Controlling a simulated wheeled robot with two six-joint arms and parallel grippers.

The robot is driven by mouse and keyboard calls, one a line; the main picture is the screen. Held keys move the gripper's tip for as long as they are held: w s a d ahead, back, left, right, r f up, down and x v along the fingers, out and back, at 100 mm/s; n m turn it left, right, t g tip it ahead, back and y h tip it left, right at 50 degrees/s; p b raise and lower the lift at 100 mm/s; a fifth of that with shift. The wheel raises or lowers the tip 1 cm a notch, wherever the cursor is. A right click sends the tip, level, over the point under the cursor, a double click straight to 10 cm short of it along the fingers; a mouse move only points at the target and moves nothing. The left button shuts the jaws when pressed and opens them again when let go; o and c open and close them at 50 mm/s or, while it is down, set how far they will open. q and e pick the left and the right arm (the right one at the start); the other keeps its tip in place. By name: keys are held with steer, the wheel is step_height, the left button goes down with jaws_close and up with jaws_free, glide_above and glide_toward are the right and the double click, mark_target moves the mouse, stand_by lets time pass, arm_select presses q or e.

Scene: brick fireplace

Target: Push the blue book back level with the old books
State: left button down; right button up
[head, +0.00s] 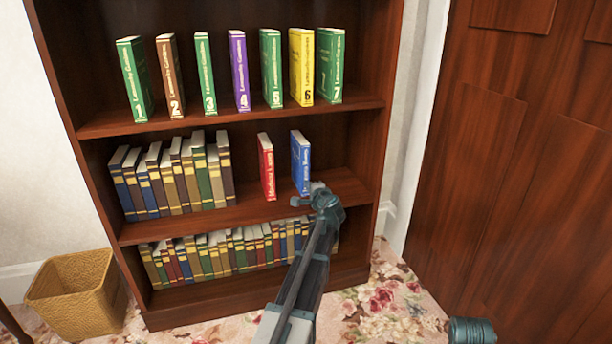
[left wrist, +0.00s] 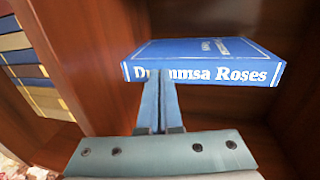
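The blue book (head: 300,163) stands upright on the middle shelf, right of a red book (head: 267,167) and apart from it. In the left wrist view its spine (left wrist: 205,71) faces me, lettered in white. The old books (head: 170,175) stand in a row at the left of the same shelf. I cannot tell exactly how the blue spine lines up with theirs. My left gripper (head: 316,188) is at the lower front of the blue book. Its fingers (left wrist: 158,98) are shut, empty and point at the spine, covering some letters; contact is unclear.
The bookcase's upper shelf (head: 200,122) holds several numbered books, and the bottom shelf more old books (head: 220,252). Bare shelf lies between the red book and the old books. A wicker basket (head: 75,295) stands at left, a wooden door (head: 520,150) at right.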

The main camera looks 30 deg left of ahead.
arm_select(q)
steer(key=shift+w+a, duration=0.25)
steer(key=shift+a, duration=0.05)
steer(key=f+v, duration=0.2)
steer(key=v, duration=0.8)
steer(key=shift+s+f, duration=0.2)
steer(key=shift+s, duration=0.05)
steer(key=shift+d, duration=0.1)
stand_by(0.5)
